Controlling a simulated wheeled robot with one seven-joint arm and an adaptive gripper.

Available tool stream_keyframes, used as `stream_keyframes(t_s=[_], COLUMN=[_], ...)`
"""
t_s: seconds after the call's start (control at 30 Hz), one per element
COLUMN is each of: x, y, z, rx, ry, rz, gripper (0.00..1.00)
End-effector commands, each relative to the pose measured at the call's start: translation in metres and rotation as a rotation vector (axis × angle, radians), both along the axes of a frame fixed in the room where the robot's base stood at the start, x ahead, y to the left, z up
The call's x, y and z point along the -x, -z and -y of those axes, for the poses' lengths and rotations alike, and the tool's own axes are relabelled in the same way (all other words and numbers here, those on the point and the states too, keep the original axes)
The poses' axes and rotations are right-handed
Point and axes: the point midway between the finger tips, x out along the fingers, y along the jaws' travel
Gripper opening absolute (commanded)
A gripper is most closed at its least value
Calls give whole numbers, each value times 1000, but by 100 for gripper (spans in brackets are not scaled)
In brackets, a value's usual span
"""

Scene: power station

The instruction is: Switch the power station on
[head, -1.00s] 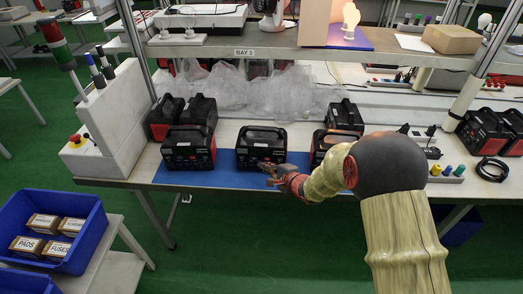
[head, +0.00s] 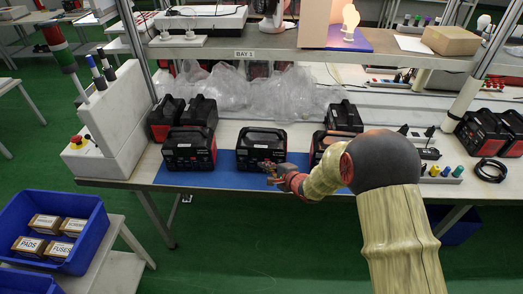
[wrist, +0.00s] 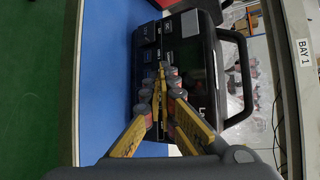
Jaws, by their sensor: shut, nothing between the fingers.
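Several black and red power stations stand at the bench. The middle front one (head: 258,141) sits on the blue mat (head: 222,181), with its front panel towards me. In the wrist view the same power station (wrist: 205,75) appears turned sideways, with its handle to the right and labels and small controls on its panel. My gripper (head: 267,168) is shut and empty, in front of the lower right part of that panel. In the wrist view my gripper's fingertips (wrist: 163,68) overlap the panel. I cannot tell whether they touch it, and they hide part of it.
Other power stations stand to the left (head: 189,150) and behind my arm. Clear plastic wrap (head: 245,95) lies behind. A shelf (head: 300,42) runs above the bench. A white box with an emergency button (head: 78,141) stands at the left end. The mat is bare between the front stations.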

Motion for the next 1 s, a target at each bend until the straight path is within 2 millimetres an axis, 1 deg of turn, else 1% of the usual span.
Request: stream_keyframes(t_s=[1.0], x=[-7], y=[0], z=[1], rx=[0], ry=[0], rz=[0], gripper=[0])
